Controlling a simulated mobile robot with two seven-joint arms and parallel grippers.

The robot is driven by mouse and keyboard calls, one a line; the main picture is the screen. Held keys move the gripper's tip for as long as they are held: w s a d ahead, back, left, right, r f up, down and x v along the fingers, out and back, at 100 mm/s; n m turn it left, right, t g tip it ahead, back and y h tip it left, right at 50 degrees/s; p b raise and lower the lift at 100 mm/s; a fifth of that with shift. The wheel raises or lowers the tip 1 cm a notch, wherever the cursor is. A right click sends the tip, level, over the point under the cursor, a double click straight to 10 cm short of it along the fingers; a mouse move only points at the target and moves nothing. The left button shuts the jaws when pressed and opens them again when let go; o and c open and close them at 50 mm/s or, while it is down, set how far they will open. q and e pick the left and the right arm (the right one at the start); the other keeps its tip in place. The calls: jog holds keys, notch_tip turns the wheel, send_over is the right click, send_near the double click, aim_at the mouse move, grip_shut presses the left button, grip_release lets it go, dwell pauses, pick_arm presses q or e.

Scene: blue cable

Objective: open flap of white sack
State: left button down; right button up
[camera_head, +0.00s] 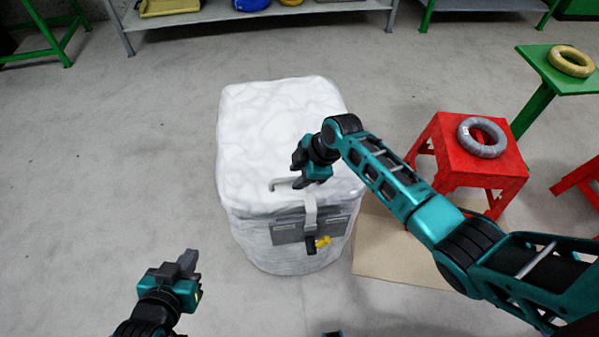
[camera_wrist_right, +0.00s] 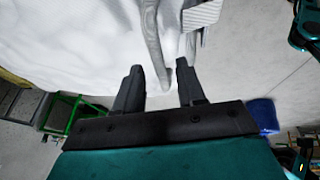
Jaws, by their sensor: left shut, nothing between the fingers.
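The white sack (camera_head: 275,110) stands upright on the floor in the middle of the head view, its lumpy top flap lying closed. A grey handle (camera_head: 280,184) sits near the flap's front edge, above a strap (camera_head: 310,212) with a grey plate and a yellow-and-black piece (camera_head: 321,242). My right gripper (camera_head: 298,178) is over the front of the flap, by the handle. In the right wrist view its fingers (camera_wrist_right: 160,80) are apart, and the handle (camera_wrist_right: 153,40) reaches into the space between them; contact cannot be told. My left gripper (camera_head: 190,262) is shut and empty, left of the sack.
A red stool (camera_head: 465,160) with a grey cable coil (camera_head: 482,137) stands right of the sack, near my right arm. A green table (camera_head: 545,70) holds a yellow coil (camera_head: 570,61). A tan board (camera_head: 390,255) lies on the floor.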

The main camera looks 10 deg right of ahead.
grip_shut()
jog(key=shift+r, duration=0.1)
dwell(0.4)
jog(key=shift+w+r, duration=0.1)
jog(key=shift+r, duration=0.15)
jog(key=w+r+g, duration=0.1)
jog(key=w+r, duration=0.3)
jog(key=r, duration=0.3)
jog(key=w+r, duration=0.4)
jog(key=r, duration=0.4)
jog(key=w+r+g+b, duration=0.1)
jog(key=w+r, duration=0.3)
jog(key=r, duration=0.3)
jog(key=shift+r+m+g, duration=0.3)
jog(key=shift+r, duration=0.1)
jog(key=shift+d, duration=0.1)
